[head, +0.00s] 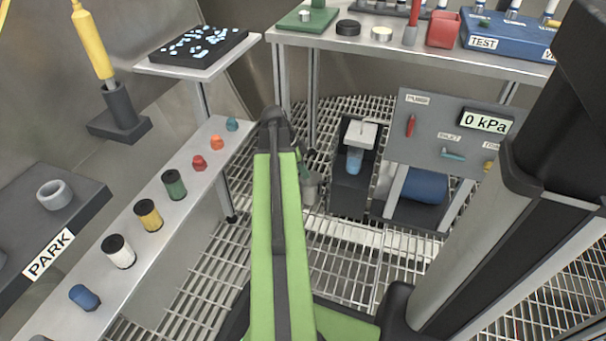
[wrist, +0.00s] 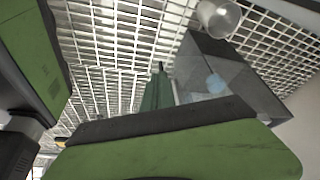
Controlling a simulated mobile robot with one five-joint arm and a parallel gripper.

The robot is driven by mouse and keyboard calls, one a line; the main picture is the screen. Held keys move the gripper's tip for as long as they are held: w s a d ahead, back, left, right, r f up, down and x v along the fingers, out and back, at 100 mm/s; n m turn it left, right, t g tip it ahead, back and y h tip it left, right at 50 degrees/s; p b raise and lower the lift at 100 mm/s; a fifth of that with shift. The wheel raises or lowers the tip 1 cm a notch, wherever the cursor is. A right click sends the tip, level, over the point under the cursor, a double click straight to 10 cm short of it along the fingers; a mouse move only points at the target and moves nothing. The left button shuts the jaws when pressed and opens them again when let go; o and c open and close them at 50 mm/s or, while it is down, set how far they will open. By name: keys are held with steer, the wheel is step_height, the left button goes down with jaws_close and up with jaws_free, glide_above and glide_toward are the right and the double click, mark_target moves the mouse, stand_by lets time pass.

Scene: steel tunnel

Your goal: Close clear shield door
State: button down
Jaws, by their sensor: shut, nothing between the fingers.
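A dark open-fronted box (head: 350,185) stands on the grating and holds a pale fitting above a blue-tinted cup (head: 355,160). A faint clear panel (head: 384,180), apparently the shield door, stands at the box's right side in the head view, swung away from the front. In the wrist view the box (wrist: 240,72) is at the upper right, with a translucent face whose edges are hard to make out.
A gauge panel (head: 447,135) reading 0 kPa and a blue cylinder (head: 424,187) are to the right. A bench (head: 420,56) runs behind. A shelf of coloured knobs (head: 190,190) lies left of my arm.

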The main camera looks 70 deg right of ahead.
steer(key=b+x, duration=0.5)
steer(key=x, duration=0.2)
